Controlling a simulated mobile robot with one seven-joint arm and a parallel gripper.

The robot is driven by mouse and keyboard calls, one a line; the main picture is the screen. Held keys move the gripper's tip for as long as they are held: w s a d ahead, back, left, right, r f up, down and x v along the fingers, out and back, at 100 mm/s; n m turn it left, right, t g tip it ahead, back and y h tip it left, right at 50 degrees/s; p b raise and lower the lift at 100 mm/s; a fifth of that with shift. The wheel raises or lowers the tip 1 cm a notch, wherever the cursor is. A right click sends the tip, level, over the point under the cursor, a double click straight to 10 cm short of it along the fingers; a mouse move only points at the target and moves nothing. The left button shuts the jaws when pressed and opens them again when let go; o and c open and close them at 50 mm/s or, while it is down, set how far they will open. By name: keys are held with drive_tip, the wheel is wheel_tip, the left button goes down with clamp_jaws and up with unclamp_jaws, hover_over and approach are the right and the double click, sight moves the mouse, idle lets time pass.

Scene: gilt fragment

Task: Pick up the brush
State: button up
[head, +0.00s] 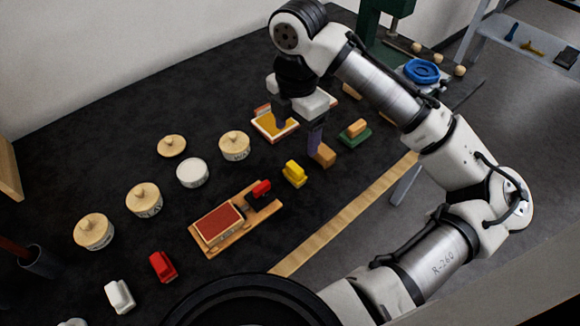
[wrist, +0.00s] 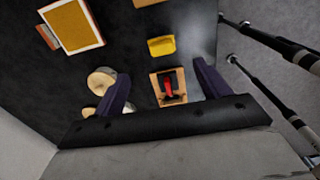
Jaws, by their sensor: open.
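My gripper (head: 298,128) is open and empty above the dark table, with its dark fingers pointing down. In the wrist view its two fingers (wrist: 161,70) stand apart, with nothing held between them. No thing is clearly recognisable as the brush. Small candidates near the gripper are a tan block (head: 326,156), a yellow piece (head: 294,174) and a tan-topped green piece (head: 355,130). The yellow piece also shows in the wrist view (wrist: 162,46), ahead of the fingers. Farther off lie a red piece (head: 162,266) and a white piece (head: 119,296).
A wooden board (head: 212,250) bears a red-topped block and a small red-and-black item. Lidded wooden jars (head: 144,200) and a white-topped jar (head: 192,173) stand left. A framed yellow panel (head: 262,127) lies behind the gripper. A blue ring (head: 421,71) lies back right.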

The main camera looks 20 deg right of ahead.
hover_over(297, 165)
wheel_tip(297, 165, down, 6)
drive_tip(key=shift+a+f+p, duration=0.1)
drive_tip(key=shift+a+p, duration=0.05)
drive_tip(key=shift+p, duration=0.2)
drive_tip(key=shift+f+p, duration=0.9)
drive_tip(key=shift+f, duration=1.7)
drive_tip(key=shift+c, duration=0.4)
drive_tip(key=c, duration=1)
